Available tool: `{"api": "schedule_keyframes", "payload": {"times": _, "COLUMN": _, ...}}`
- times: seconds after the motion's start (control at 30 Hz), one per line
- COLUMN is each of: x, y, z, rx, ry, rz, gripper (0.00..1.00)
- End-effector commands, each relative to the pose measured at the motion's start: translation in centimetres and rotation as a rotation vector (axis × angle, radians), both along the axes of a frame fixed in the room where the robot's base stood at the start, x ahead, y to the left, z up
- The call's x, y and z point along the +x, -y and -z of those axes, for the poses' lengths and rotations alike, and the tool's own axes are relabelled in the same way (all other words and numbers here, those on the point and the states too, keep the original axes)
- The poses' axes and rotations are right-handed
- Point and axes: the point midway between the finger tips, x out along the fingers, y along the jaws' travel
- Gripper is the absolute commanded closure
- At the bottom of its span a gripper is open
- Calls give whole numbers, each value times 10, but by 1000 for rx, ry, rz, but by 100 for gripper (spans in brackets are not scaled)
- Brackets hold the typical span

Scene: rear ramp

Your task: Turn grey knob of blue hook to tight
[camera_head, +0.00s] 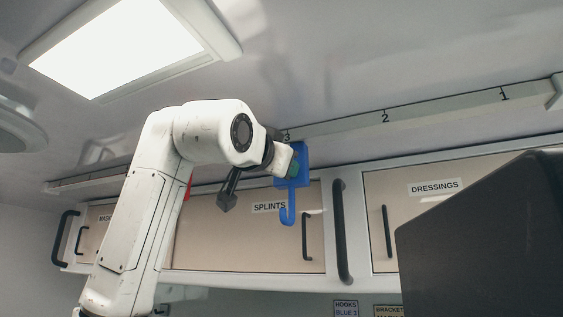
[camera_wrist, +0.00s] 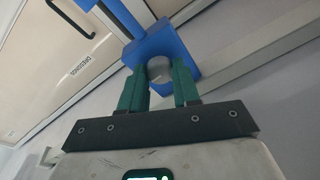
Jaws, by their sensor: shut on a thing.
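The blue hook (camera_head: 289,206) hangs from the overhead rail near mark 3, with its plate at the top and its curved end down in front of the SPLINTS cupboard. In the wrist view, the blue plate (camera_wrist: 169,42) is straight ahead. The grey knob (camera_wrist: 158,68) shows as a pale round shape against the plate, between the green fingers. My gripper (camera_head: 292,168) is at the plate from the left, its fingers (camera_wrist: 158,80) shut on the knob. In the head view the knob is hidden behind the gripper. Its tightness cannot be seen.
The rail (camera_head: 430,113), marked 1, 2 and 3, runs along the ceiling edge. Below it are cupboards with black handles (camera_head: 342,231). A dark block (camera_head: 490,250) fills the lower right. A ceiling light (camera_head: 120,45) is at upper left.

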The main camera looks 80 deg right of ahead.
Motion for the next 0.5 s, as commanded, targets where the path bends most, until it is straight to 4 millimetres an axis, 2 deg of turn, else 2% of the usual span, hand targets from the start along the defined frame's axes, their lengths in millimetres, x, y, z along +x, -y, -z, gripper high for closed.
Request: {"api": "schedule_keyframes", "payload": {"times": 0.5, "x": 0, "y": 0, "z": 2, "rx": -9, "ry": 53, "rz": 0, "gripper": 99}}
